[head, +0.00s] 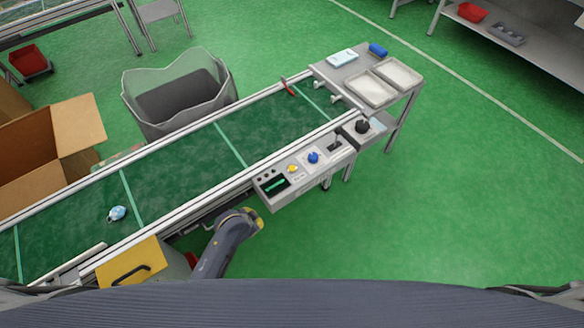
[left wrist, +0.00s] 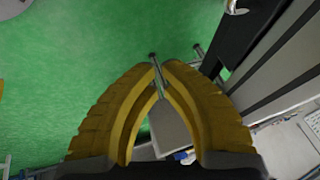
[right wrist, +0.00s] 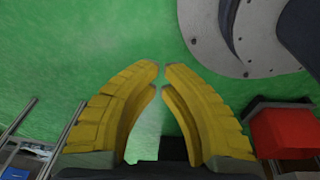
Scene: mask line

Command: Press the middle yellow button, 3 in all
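The control panel (head: 300,172) is fixed along the near side of the green conveyor. Its small yellow button (head: 292,168) sits between a dark display (head: 274,185) and a blue knob (head: 313,157). My left gripper (head: 260,219) is near the panel's lower left, apart from it. Its yellow fingers (left wrist: 160,64) are drawn together with nothing held in the left wrist view. The yellow button cannot be made out in that view. My right gripper (right wrist: 162,66) is outside the head view. Its fingertips almost meet over the green floor, empty.
A black lever (head: 338,143) and black knob (head: 362,126) lie further right. A light-blue item (head: 117,213) is on the conveyor belt (head: 180,170). A yellow box (head: 135,262) stands at the near left. A side table (head: 345,72) holds trays. Floor right of the panel is clear.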

